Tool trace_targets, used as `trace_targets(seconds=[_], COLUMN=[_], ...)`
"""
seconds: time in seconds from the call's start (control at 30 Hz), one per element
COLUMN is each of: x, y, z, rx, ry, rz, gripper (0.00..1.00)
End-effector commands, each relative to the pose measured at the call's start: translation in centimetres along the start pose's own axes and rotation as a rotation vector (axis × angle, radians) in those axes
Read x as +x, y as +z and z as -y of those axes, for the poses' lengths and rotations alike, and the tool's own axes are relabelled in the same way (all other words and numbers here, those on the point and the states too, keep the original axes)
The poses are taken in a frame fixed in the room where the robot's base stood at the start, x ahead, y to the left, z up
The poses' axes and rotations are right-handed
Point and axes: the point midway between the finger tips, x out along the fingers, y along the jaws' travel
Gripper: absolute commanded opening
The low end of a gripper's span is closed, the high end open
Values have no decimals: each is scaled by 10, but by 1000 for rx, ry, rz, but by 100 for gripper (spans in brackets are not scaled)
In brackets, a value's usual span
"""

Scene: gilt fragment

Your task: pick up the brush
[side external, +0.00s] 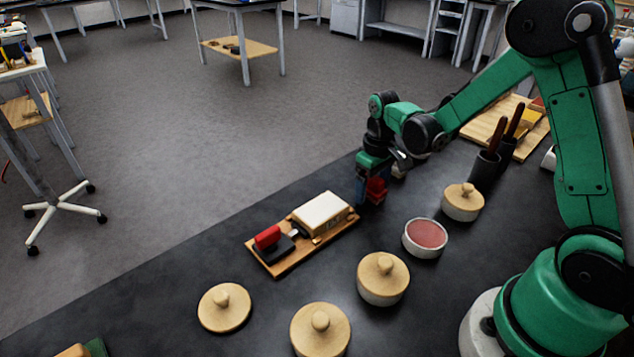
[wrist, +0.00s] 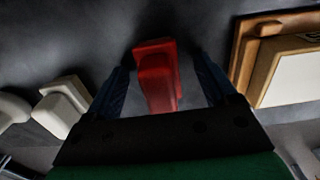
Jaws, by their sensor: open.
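My gripper (side external: 370,190) hangs low over the dark table, just past the right end of the wooden tray. In the wrist view its two dark blue fingers (wrist: 165,82) are apart, one on each side of a red object (wrist: 158,75). The same red object (side external: 377,187) shows partly behind the fingers in the side view. It looks like a handle, but I cannot tell whether it is the brush. Its lower part is hidden. A second red-handled object (side external: 267,238) with a black base sits on the tray's left end.
The wooden tray (side external: 283,266) also holds a cream-topped block (side external: 322,213); its edge shows at right in the wrist view (wrist: 240,60). Several round pots with wooden lids (side external: 383,275) and an open pot of red paste (side external: 426,235) stand nearby. Dark cups (side external: 486,168) hold brown-handled tools.

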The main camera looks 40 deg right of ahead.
Motion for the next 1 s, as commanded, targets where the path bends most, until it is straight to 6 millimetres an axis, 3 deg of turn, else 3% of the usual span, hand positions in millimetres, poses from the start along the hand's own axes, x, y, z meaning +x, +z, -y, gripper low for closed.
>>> trace_targets(seconds=[0.23,0.5,0.83,1.0], x=[1,1,-1,-11], y=[0,0,0,0], z=[0,0,0,0], rx=[0,0,0,0], ry=[0,0,0,0], rz=[0,0,-1,-1], gripper=[79,2,0,0])
